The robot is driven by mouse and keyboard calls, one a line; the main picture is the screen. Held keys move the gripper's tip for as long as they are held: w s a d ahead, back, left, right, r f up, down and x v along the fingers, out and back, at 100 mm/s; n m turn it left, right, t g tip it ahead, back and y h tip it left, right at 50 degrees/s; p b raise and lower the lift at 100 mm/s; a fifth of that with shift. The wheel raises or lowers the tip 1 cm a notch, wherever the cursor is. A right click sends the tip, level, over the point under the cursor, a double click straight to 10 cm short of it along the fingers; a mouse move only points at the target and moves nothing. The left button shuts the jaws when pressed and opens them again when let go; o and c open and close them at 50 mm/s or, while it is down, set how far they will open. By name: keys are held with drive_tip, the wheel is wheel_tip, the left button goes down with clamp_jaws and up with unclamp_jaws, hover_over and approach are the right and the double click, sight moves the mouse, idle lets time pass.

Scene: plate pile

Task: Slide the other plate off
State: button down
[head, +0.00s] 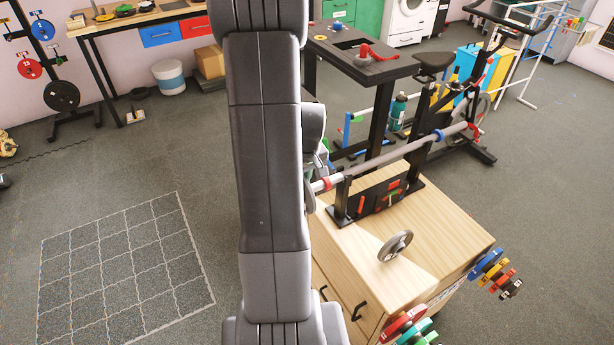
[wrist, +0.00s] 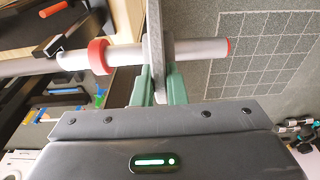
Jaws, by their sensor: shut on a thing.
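In the wrist view my gripper (wrist: 158,84) has its green fingers shut on a grey plate (wrist: 156,28), seen edge-on. The plate is around the sleeve of the bar (wrist: 195,50), between the red collar (wrist: 98,56) and the bar's red-tipped end. In the head view my arm hides most of the gripper and near bar end; a sliver of the held plate (head: 310,196) shows beside the arm. Another grey plate (head: 395,245) is on the wooden cabinet top (head: 450,220), tilted or on edge; I cannot tell which.
A black rack (head: 345,200) on the cabinet carries the bar. Coloured plates (head: 495,270) hang at the cabinet's right side, with more at its front. An exercise bike (head: 435,75) and black stand (head: 365,65) are behind. The gridded floor (head: 125,260) at left is clear.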

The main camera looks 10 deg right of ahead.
drive_tip(key=s+a+b, duration=0.1)
drive_tip(key=s+a, duration=0.3)
drive_tip(key=a, duration=0.8)
drive_tip(key=shift+s+a+r, duration=0.15)
drive_tip(key=shift+s+a, duration=0.05)
drive_tip(key=shift+s, duration=0.05)
idle(1.8)
